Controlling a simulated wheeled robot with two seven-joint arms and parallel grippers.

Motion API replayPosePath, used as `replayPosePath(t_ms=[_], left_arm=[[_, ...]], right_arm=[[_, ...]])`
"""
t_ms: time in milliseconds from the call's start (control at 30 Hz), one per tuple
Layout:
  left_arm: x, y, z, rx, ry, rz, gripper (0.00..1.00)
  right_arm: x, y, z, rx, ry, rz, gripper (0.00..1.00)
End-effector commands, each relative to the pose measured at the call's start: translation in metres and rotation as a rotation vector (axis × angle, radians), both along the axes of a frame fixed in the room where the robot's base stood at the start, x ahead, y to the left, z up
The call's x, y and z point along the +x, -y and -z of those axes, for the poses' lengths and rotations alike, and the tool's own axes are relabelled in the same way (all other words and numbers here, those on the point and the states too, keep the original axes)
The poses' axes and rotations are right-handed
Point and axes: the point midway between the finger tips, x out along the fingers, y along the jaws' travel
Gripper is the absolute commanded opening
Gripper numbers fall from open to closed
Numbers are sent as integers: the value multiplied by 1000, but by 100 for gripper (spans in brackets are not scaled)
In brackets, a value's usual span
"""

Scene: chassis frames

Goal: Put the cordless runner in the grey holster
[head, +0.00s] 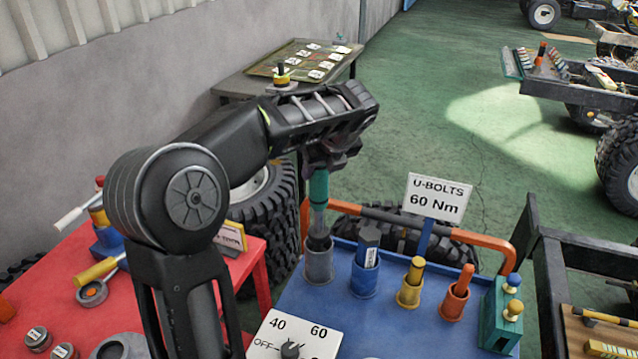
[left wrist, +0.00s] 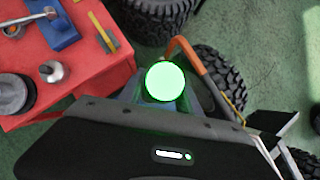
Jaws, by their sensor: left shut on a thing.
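My left gripper (head: 330,160) points down and is shut on the cordless runner, whose teal handle (head: 318,188) shows below the fingers. The runner stands upright, with a pale shaft and a dark lower end over the grey holster (head: 318,268). The dark end appears at the holster's mouth; how deep it sits I cannot tell. The holster stands at the left of the blue cart top (head: 385,318). In the left wrist view a bright green round end (left wrist: 165,82) shows past the gripper body. My right gripper is not in view.
Right of the grey holster stand a blue holster (head: 364,280) with a dark labelled piece, a yellow holster (head: 409,295) and an orange holster (head: 454,303), both filled. A "U-BOLTS 60 Nm" sign (head: 438,198) and an orange rail (head: 400,219) rise behind. A red table (head: 50,290) is at left.

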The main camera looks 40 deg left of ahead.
Motion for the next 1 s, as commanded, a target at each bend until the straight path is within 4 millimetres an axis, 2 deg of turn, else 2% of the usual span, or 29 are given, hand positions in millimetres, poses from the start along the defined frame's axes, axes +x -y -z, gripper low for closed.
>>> replayPosePath(t_ms=[300,733,767,1000], left_arm=[[0,0,37,2,1,1,0],[0,0,43,1,2,1,0],[-1,0,45,-1,-2,0,41],[-1,0,44,-1,-2,0,61]], right_arm=[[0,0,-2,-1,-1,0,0],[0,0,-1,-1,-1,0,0],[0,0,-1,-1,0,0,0],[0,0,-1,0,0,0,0]])
